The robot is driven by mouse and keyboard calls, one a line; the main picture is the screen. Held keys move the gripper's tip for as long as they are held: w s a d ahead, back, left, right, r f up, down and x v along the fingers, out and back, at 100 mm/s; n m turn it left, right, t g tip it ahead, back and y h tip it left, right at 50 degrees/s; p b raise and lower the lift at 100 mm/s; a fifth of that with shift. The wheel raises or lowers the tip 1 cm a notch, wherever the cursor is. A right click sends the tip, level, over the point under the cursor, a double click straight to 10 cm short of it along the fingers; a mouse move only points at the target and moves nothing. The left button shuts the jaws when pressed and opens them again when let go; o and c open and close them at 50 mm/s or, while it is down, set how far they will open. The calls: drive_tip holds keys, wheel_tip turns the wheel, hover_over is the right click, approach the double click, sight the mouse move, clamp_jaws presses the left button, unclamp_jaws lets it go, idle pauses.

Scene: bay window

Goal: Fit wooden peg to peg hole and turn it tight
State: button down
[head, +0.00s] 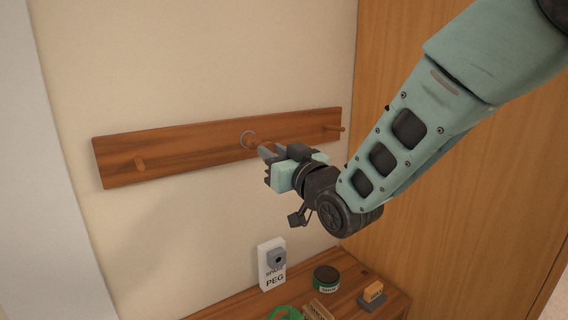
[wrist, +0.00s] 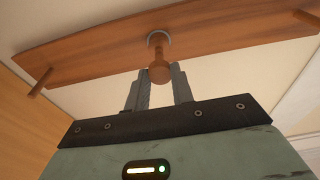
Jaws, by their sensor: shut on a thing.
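The wooden peg (wrist: 159,72) is between my gripper's fingertips, with its round knob towards me. Its far end meets a grey ring (head: 248,139) on the wooden rail (head: 200,152) on the wall. The peg hole itself is hidden behind the peg and ring, so how deep the peg sits cannot be told. My gripper (head: 266,153) is shut on the peg in front of the rail's middle. The wrist view shows the fingers (wrist: 160,88) on both sides of the peg.
Two other pegs stick out of the rail, at the left (head: 140,163) and right (head: 335,128). A shelf (head: 225,303) below holds a "PEG" card (head: 271,272), a dark green tin (head: 326,279), an orange and grey block (head: 373,294) and a green item (head: 285,313). A wooden panel (head: 400,240) stands right.

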drive_tip(key=shift+a+r+m+h+b, duration=0.1)
drive_tip(key=shift+m+h+b, duration=0.15)
drive_tip(key=shift+m+b, duration=1.2)
drive_tip(key=shift+r+m+h+b, duration=0.1)
drive_tip(key=shift+m+h+b, duration=0.15)
drive_tip(key=shift+m+b, duration=1.15)
drive_tip(key=shift+f+m+t, duration=0.1)
drive_tip(key=shift+m+t, duration=0.2)
drive_tip(key=shift+m, duration=1.25)
drive_tip(key=shift+m+h+b, duration=0.5)
drive_tip(key=shift+m+b, duration=0.85)
drive_tip(key=shift+m, duration=0.85)
drive_tip(key=shift+m+h+b, duration=0.3)
drive_tip(key=shift+m+b, duration=2)
drive_tip(key=shift+m, duration=0.9)
